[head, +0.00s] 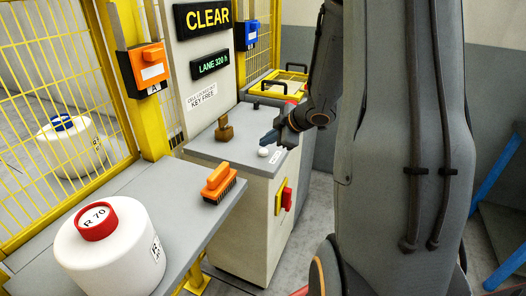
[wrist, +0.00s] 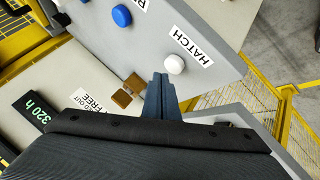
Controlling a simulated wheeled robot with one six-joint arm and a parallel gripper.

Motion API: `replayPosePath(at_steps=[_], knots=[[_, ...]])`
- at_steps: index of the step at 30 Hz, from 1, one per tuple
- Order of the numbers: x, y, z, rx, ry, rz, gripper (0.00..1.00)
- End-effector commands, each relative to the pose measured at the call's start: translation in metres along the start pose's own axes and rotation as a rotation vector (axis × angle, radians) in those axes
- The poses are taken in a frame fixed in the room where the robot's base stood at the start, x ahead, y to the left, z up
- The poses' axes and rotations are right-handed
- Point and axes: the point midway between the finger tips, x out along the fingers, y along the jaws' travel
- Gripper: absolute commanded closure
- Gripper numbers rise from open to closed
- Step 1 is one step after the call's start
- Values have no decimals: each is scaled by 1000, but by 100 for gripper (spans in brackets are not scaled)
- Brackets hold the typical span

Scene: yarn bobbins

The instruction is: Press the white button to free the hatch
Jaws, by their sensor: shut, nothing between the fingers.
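The white button (head: 263,152) sits on the grey top of a cabinet (head: 207,147). In the wrist view the white button (wrist: 174,64) is beside a white label reading HATCH (wrist: 191,46). My gripper (head: 269,138) is shut and empty, its blue fingers just behind and above the button in the head view. In the wrist view the fingertips (wrist: 160,78) point at the cabinet top, just short of the button and slightly to its left. A gap seems to lie between them, though height is hard to judge. I cannot tell which part is the hatch.
A blue button (wrist: 122,15) is farther along the top. A brown block (head: 224,131) stands left of my gripper. A red handle on a yellow plate (head: 284,197) is on the cabinet front. An orange brush (head: 219,184) and a white bobbin (head: 110,250) are on the near bench.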

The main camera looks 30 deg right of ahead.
Motion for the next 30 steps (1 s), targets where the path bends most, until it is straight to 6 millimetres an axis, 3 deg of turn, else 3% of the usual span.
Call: replayPosePath(at_steps=[30], knots=[[9,-5,6,0,0,0,100]])
